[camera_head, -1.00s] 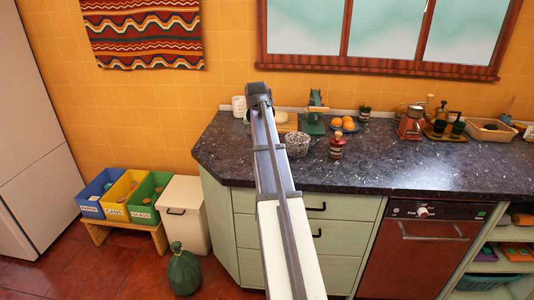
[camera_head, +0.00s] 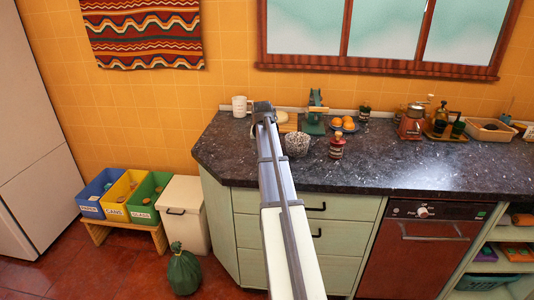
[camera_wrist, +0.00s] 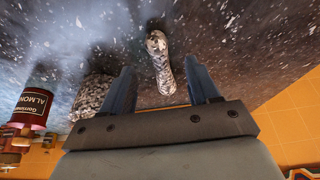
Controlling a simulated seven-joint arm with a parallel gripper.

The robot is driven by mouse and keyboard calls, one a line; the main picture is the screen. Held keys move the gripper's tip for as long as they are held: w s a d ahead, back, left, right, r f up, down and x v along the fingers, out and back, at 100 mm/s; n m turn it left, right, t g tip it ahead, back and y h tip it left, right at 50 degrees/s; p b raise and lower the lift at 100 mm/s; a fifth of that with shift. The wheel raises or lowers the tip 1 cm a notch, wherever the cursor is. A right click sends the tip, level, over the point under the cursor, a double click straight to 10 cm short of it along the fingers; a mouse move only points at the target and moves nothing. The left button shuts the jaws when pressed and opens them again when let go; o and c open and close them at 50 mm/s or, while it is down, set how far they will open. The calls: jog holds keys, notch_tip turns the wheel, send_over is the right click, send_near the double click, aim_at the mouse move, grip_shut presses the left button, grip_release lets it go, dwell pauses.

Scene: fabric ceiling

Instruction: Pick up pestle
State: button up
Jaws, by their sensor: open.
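The pestle (camera_wrist: 160,62) is a slim, speckled grey-and-white rod with a knobbed end, lying on the dark countertop in the wrist view. My gripper (camera_wrist: 161,71) is open, with one blue-grey finger on each side of the pestle's line and gaps on both sides. Whether the fingers are down at the pestle's height is hard to tell. In the head view, my gripper (camera_head: 263,110) is over the left part of the counter, and I cannot make out the pestle there.
A speckled mortar (camera_head: 297,144) stands right of my gripper, close beside the left finger in the wrist view (camera_wrist: 92,95). A white mug (camera_head: 240,106), cutting board (camera_head: 288,123) and green appliance (camera_head: 315,115) stand behind. Counter front is clear.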

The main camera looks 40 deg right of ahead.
jog(key=x, duration=0.5)
jog(key=shift+s, duration=0.1)
grip_shut()
dwell(0.4)
